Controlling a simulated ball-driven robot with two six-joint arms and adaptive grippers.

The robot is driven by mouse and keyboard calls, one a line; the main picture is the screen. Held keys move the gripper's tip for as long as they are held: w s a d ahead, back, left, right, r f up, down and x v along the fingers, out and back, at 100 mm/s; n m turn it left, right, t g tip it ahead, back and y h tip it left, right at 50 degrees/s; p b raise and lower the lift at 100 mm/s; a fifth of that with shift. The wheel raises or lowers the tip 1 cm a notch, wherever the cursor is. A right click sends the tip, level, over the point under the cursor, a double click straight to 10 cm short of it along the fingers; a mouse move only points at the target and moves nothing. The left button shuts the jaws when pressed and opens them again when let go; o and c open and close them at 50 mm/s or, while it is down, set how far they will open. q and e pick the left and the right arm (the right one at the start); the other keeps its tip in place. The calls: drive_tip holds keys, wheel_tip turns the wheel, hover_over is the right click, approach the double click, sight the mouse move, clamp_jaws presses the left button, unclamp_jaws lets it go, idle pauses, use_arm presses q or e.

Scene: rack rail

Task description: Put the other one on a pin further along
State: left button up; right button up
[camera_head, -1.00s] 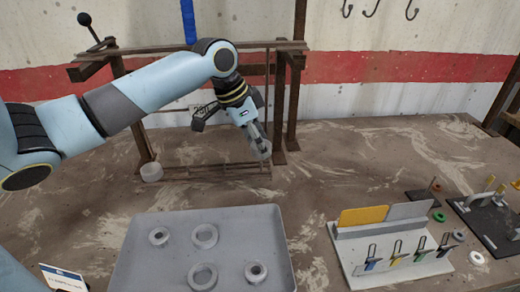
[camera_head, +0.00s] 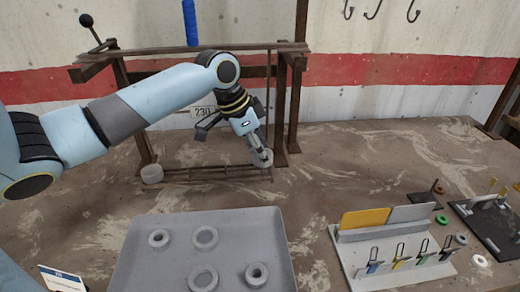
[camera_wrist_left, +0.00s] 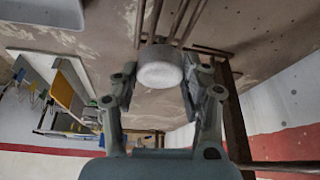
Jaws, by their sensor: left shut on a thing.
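A pale grey ring (camera_head: 152,173) sits at the left end of the low brown rail (camera_head: 215,172) of the rack. My left gripper (camera_head: 262,155) is at the rail's right end, pointing down. It is shut on a second pale grey ring (camera_head: 266,158). In the left wrist view this ring (camera_wrist_left: 160,68) sits between the fingertips, with thin brown bars of the rail (camera_wrist_left: 172,20) just past it. Whether the held ring touches the rail or a pin cannot be told. My right gripper is not in view.
A grey tray (camera_head: 225,285) with several rings stands in front. A white holder (camera_head: 350,270) with coloured clips is to its right. The rack's upright posts (camera_head: 281,105) stand close beside my left gripper. The table between rack and holder is clear.

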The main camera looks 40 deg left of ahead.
use_arm(q)
drive_tip(key=shift+f+b, duration=0.35)
drive_tip(key=shift+f, duration=1.05)
drive_tip(key=o, duration=1.1)
drive_tip(key=shift+o, duration=0.2)
drive_tip(key=v, duration=1.2)
